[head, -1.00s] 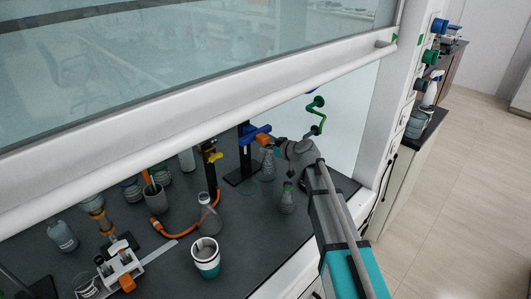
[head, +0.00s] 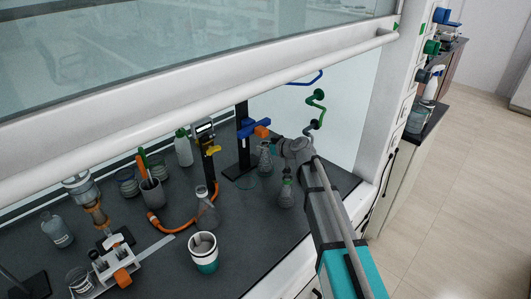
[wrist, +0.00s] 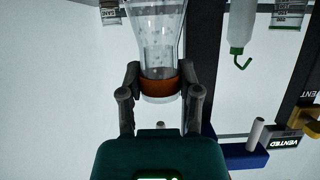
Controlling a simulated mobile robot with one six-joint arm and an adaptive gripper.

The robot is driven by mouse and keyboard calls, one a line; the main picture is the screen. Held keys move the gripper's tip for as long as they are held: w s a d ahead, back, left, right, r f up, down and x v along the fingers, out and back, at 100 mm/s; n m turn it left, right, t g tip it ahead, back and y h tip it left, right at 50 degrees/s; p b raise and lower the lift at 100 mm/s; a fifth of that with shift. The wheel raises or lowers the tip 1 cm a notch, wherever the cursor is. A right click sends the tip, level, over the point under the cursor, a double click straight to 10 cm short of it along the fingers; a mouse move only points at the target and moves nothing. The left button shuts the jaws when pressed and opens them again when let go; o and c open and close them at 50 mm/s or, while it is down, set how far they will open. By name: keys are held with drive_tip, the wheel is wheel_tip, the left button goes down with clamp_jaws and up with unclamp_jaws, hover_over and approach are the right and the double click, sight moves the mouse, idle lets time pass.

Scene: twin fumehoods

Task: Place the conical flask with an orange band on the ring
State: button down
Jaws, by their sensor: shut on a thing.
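My gripper (wrist: 160,72) is shut on the conical flask with an orange band (wrist: 162,30). Its fingers close on either side of the orange band at the neck. The clear flask also shows in the head view (head: 265,159), close to the stand, with its top partly hidden by my gripper (head: 281,146). A thin green ring (head: 255,185) lies on the dark worktop, left of and below the held flask in the picture. The gap between flask and worktop is hard to judge.
A black stand (head: 243,150) with a blue clamp (head: 246,128) is just left of the flask. A second flask with a green band (head: 287,196) stands close to my arm. A flask with an orange hose (head: 204,215) and a white-and-green cup (head: 204,253) stand further left.

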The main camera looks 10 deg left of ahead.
drive_tip(key=shift+f, duration=0.45)
drive_tip(key=shift+f+b, duration=0.1)
drive_tip(key=shift+b, duration=0.2)
drive_tip(key=shift+c, duration=1.5)
unclamp_jaws()
drive_tip(key=shift+s+d+r, duration=0.1)
drive_tip(key=shift+d+r, duration=0.05)
drive_tip(key=shift+r, duration=0.1)
drive_tip(key=p+v, duration=0.4)
drive_tip(key=v, duration=0.7)
drive_tip(key=shift+d+p, duration=0.3)
drive_tip(key=shift+p, duration=0.1)
drive_tip(key=shift+s+d, duration=0.1)
